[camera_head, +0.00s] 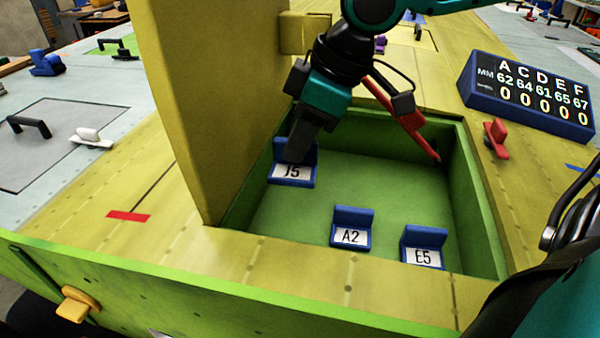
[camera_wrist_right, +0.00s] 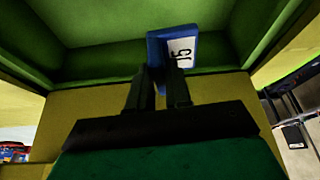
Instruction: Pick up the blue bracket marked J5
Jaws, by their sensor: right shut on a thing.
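The blue bracket marked J5 (camera_head: 292,173) is at the left side of the green recess, its white label facing up. My right gripper (camera_head: 297,152) reaches down to it from above and is shut on its upright plate. In the right wrist view the bracket J5 (camera_wrist_right: 178,50) stands between the two dark fingertips of the gripper (camera_wrist_right: 160,82). I cannot tell whether the bracket touches the recess floor. My left gripper is not in view.
Blue brackets A2 (camera_head: 351,229) and E5 (camera_head: 424,246) stand on the recess floor. The recess has raised green walls (camera_head: 478,190). A tall yellow panel (camera_head: 205,100) rises close on the left. A dark display board (camera_head: 528,95) and a red clamp (camera_head: 496,138) are at the right.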

